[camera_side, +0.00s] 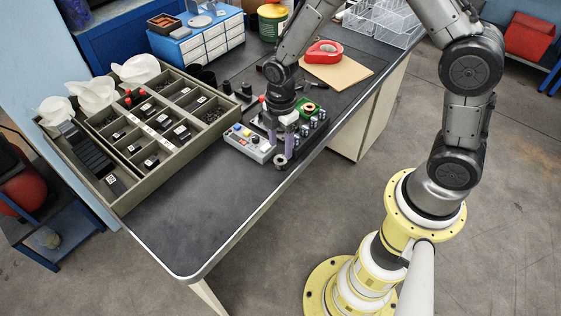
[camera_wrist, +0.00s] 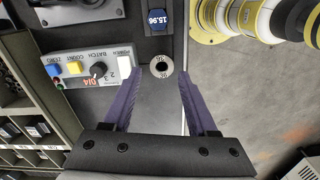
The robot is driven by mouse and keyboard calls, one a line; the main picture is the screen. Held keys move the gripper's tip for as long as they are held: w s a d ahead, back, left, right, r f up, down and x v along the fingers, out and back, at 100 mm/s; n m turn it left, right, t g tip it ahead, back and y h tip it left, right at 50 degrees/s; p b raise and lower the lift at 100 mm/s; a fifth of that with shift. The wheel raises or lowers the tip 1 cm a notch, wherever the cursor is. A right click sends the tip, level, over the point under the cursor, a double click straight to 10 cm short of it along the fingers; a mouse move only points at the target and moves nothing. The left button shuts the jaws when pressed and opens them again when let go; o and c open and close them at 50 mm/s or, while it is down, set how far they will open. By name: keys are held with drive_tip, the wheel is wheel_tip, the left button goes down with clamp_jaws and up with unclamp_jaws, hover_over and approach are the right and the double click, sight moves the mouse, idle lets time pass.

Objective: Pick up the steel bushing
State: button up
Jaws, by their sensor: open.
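The steel bushing (camera_wrist: 153,68) is a small grey ring with a dark hole and markings on its face. In the wrist view it lies on the dark bench top between the tips of my gripper (camera_wrist: 160,76), with a gap on both sides. In the side view the bushing (camera_side: 281,162) sits near the bench's front edge, just below the purple fingers of my gripper (camera_side: 281,146). The gripper is open and points down, with nothing held. How high the fingertips are above the bench is hard to tell.
A grey control box (camera_wrist: 88,68) with coloured buttons and a knob stands close left of the fingers. The bench edge (camera_wrist: 186,40) runs close on the right. The front left bench top (camera_side: 190,215) is clear.

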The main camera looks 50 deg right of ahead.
sight(280, 157)
drive_tip(key=f, duration=0.3)
drive_tip(key=shift+s+a+f, duration=0.15)
drive_tip(key=shift+a+f, duration=0.05)
drive_tip(key=shift+f, duration=0.8)
drive_tip(key=shift+c, duration=0.2)
clamp_jaws()
